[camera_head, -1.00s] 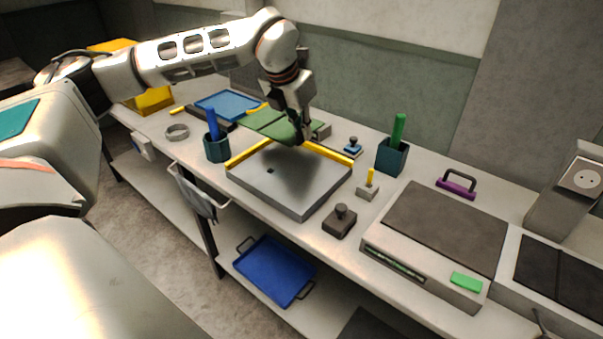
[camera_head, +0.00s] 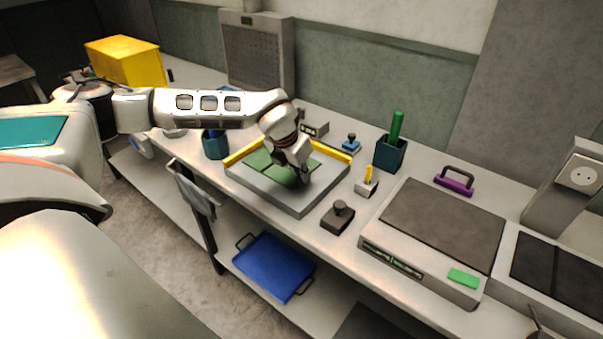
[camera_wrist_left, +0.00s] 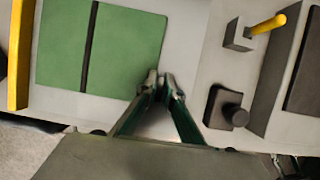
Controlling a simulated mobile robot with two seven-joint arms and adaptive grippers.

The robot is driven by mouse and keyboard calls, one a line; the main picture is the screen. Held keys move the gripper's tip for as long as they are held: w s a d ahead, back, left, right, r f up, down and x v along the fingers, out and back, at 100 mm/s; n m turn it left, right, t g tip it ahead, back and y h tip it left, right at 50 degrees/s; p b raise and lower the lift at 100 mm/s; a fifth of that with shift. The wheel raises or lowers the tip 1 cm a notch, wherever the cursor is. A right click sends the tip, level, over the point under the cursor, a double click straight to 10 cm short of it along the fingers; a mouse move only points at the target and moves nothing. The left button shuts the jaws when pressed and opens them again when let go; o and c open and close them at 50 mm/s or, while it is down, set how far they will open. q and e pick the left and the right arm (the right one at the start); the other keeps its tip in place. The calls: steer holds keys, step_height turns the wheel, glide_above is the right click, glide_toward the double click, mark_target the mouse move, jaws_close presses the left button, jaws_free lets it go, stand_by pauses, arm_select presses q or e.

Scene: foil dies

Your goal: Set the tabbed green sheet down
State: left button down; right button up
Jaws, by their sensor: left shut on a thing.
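The green sheet (camera_head: 268,165) lies over the grey plate (camera_head: 290,200) that has yellow edge bars (camera_head: 325,152). In the left wrist view the sheet (camera_wrist_left: 135,50) shows a dark band (camera_wrist_left: 89,45) across it. My left gripper (camera_head: 302,182) is over the plate at the sheet's right end. It is shut on the sheet's edge near its corner; the fingertips (camera_wrist_left: 163,82) are close together there. I cannot tell whether the sheet touches the plate all over. The sheet's tab is not clearly visible. My right gripper is not in view.
A dark knobbed block (camera_head: 338,216) and a small block with a yellow peg (camera_head: 366,186) stand right of the plate. A teal cup with a green stick (camera_head: 391,153) is behind them. A flat machine (camera_head: 445,225) fills the right.

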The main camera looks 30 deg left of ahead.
arm_select(q)
steer(key=c, duration=2.2)
jaws_free()
steer(key=b+v, duration=0.1)
steer(key=v, duration=1.1)
steer(key=shift+r, duration=0.1)
steer(key=shift+d, duration=0.1)
